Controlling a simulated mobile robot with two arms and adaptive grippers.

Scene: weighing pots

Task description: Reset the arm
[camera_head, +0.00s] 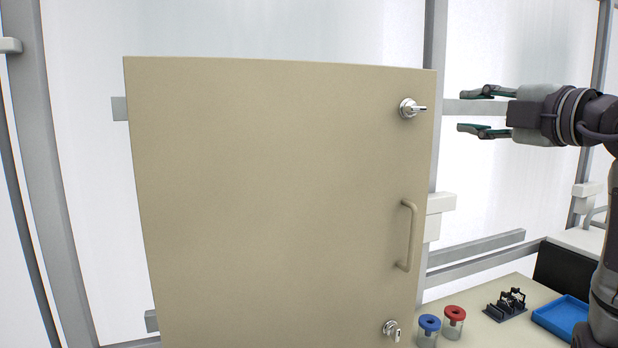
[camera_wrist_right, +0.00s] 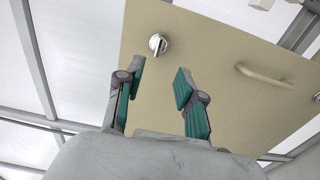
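My right gripper (camera_head: 478,111) is open and empty, raised at the right of the head view, with its fingers pointing left toward the upper right edge of a beige cabinet door. A visible gap lies between the fingertips and the door. In the right wrist view the two green-padded fingers (camera_wrist_right: 157,88) are spread apart with nothing between them. The beige door (camera_head: 270,200) looks shut and carries an upper metal latch knob (camera_head: 411,108), a bar handle (camera_head: 411,236) and a lower latch knob (camera_head: 391,330). My left gripper is not in view.
Below on a beige table at the right stand a blue-lidded jar (camera_head: 428,328) and a red-lidded jar (camera_head: 454,320). A black rack (camera_head: 506,304) and a blue tray (camera_head: 562,316) are beside them, near my right arm. Grey frame posts stand behind.

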